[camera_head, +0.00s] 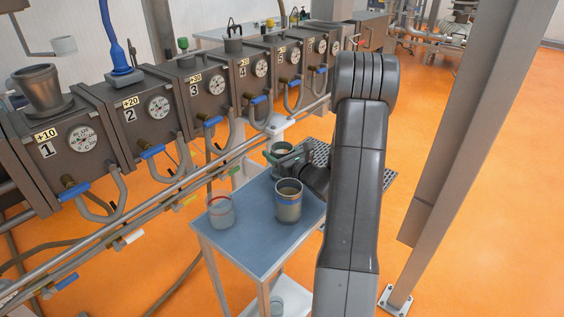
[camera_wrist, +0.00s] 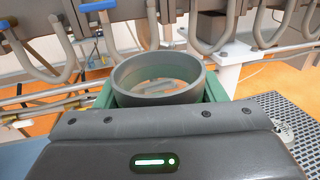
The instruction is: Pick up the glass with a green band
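A glass (camera_head: 281,147) stands at the far edge of the blue cart top in the head view, partly hidden by my gripper (camera_head: 288,156). The wrist view looks into this glass (camera_wrist: 157,79) from above; its round grey rim is plain. The green fingers of my gripper (camera_wrist: 158,97) lie on both sides of the glass, close to its wall. No clear gap shows, but I cannot tell whether they press on it. Its band is hidden or cannot be told from the green fingers. Whether it rests on the cart is hidden.
A glass with a blue band (camera_head: 289,206) and a glass with a red band (camera_head: 221,212) stand nearer on the cart top (camera_head: 255,238). Numbered machines (camera_head: 160,110) with gauges, hoses and pipes line the left and back. A grey post (camera_head: 455,140) stands at right.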

